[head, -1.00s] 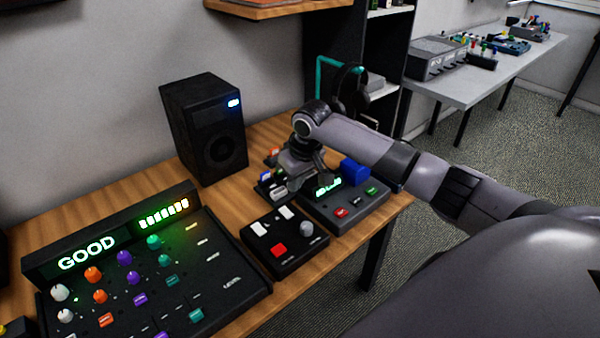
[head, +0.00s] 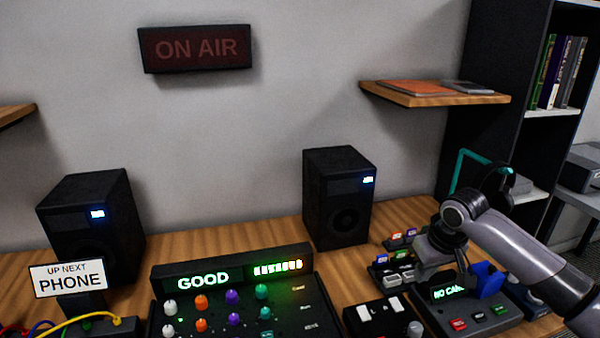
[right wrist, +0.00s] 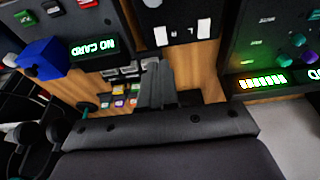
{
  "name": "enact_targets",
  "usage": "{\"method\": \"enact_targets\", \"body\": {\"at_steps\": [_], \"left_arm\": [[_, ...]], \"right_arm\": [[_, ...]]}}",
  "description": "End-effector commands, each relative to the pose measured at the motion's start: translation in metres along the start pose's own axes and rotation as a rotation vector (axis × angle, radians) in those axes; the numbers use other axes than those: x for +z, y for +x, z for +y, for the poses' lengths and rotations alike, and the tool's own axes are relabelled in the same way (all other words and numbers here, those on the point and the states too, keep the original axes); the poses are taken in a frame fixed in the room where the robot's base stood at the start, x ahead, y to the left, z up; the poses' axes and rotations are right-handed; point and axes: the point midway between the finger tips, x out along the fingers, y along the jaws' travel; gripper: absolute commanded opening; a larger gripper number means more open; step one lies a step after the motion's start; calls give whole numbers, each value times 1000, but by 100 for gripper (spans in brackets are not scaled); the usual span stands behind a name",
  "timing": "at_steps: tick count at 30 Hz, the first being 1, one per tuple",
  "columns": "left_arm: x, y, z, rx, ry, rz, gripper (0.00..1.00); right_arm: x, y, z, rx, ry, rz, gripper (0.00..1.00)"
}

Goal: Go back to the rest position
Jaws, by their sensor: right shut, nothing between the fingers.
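My right gripper (head: 428,282) points down between the rack of small coloured cartridges (head: 392,270) and the card reader (head: 470,312), at the right of the desk. In the right wrist view its fingers (right wrist: 157,88) are together with nothing between them. The reader has a lit "NO CARD" display, which also shows in the right wrist view (right wrist: 94,47), and a blue block (head: 487,279) on it. The rack (right wrist: 124,90) lies just left of the fingers in the right wrist view. My left gripper is in neither view.
A mixer (head: 240,318) reading "GOOD" fills the desk's front middle. A black switch box (head: 383,318) stands between it and the reader. Speakers (head: 338,195) (head: 90,225) stand at the back. A headphone stand (head: 465,170) is behind my right arm. A wooden shelf (head: 435,98) hangs above.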

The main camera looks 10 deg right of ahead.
Motion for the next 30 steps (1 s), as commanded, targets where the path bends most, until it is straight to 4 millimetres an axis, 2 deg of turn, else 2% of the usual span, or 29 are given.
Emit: {"method": "enact_targets", "body": {"at_steps": [5, 9, 12, 18, 24, 30], "left_arm": [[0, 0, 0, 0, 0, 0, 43], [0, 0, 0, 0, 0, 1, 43], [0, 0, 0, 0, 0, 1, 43], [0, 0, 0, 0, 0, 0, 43], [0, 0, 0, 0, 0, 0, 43], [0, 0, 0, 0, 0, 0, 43]], "right_arm": [[24, 25, -34, -22, -80, -14, 0], [63, 51, -78, -55, -177, -13, 0], [92, 62, -107, -82, -229, -1, 0], [150, 70, -150, -123, -274, 32, 0], [206, 61, -169, -133, -249, 61, 0], [254, 44, -165, -92, -181, 66, 0]]}}
